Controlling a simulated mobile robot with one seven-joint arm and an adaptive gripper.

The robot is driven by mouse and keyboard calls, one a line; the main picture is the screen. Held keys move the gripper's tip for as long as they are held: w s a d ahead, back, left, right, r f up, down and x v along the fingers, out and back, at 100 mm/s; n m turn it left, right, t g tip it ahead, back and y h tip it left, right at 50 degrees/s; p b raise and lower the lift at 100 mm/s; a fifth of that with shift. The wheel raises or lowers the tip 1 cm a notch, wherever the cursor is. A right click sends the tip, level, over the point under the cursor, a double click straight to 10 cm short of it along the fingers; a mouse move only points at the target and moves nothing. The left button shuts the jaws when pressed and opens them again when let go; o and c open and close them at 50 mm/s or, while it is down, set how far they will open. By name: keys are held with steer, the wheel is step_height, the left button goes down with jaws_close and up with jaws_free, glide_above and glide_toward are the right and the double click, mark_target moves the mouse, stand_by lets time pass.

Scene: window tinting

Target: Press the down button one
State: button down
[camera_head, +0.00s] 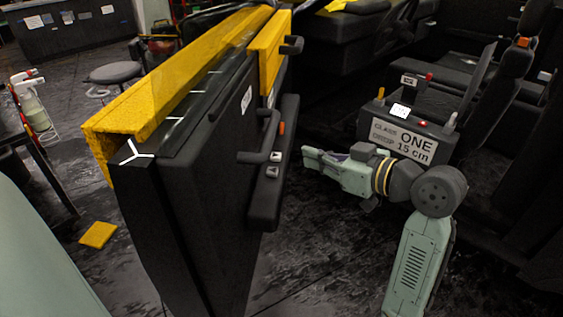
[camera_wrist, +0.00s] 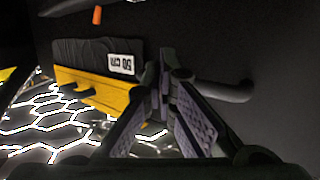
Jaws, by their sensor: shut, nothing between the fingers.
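Two small pale-marked buttons (camera_head: 275,164) sit on the dark armrest (camera_head: 265,205) of the upright door panel (camera_head: 190,180) in the head view. Their symbols are too small to read, so I cannot tell which one is down button one. My gripper (camera_head: 306,156) is shut and empty, to the right of the armrest with a gap from the buttons. In the wrist view the fingers of my gripper (camera_wrist: 166,65) come together in front of the dark panel. The buttons cannot be made out in the wrist view.
A door handle (camera_head: 262,143) and an orange piece (camera_head: 281,128) are near the buttons. A yellow block (camera_wrist: 95,88) is at the left in the wrist view. Seats (camera_head: 510,90) stand at right.

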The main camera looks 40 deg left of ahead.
steer(key=p, duration=0.1)
glide_above(272, 172)
steer(key=w+d, duration=0.1)
steer(key=d, duration=0.1)
step_height(272, 172, down, 2)
steer(key=shift+d+f, duration=0.1)
steer(key=f, duration=0.3)
steer(key=shift+w+a+f, duration=0.1)
steer(key=shift+a+f, duration=0.1)
steer(key=shift+a, duration=0.05)
steer(key=shift+f, duration=0.45)
